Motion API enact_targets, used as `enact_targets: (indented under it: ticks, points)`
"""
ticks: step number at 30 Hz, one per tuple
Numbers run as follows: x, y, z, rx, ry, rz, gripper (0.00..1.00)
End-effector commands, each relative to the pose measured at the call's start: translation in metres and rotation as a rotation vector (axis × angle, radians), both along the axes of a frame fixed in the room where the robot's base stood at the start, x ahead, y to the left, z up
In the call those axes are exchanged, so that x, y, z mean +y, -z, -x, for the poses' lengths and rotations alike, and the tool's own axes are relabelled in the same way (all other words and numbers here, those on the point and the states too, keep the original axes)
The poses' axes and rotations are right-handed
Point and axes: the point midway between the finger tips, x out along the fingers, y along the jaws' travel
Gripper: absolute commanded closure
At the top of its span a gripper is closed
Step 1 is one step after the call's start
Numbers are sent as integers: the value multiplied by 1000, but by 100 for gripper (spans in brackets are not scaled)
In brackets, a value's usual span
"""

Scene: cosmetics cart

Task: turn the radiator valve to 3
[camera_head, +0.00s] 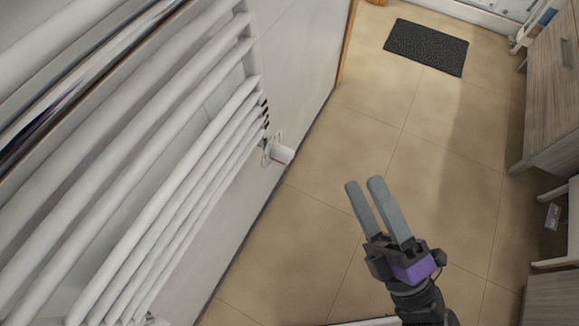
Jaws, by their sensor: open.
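The radiator valve (283,154) is a small white knob at the lower right corner of the white radiator (150,190). It sticks out to the right, near the wall. Any numbers on it are too small to read, so I cannot tell its setting. My gripper (363,185) is to the right of the valve and lower in the picture, apart from it. Its two grey fingers point up and slightly left. They are open with a narrow gap and nothing between them.
The tiled floor (400,140) has clear room between the radiator wall and a wooden cabinet (553,100) at right. A dark mat (427,47) lies at the back. A white rack (556,230) stands at the right edge. A shiny metal rail (90,75) runs along the radiator's upper left.

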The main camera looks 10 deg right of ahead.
Motion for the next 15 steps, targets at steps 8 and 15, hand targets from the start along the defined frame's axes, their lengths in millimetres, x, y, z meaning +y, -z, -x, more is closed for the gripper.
enact_targets:
  ticks: [8,15]
  points:
    - [38,105,-67,-394,-17,640,39]
    - [51,191,-128,-697,-38,1149,39]
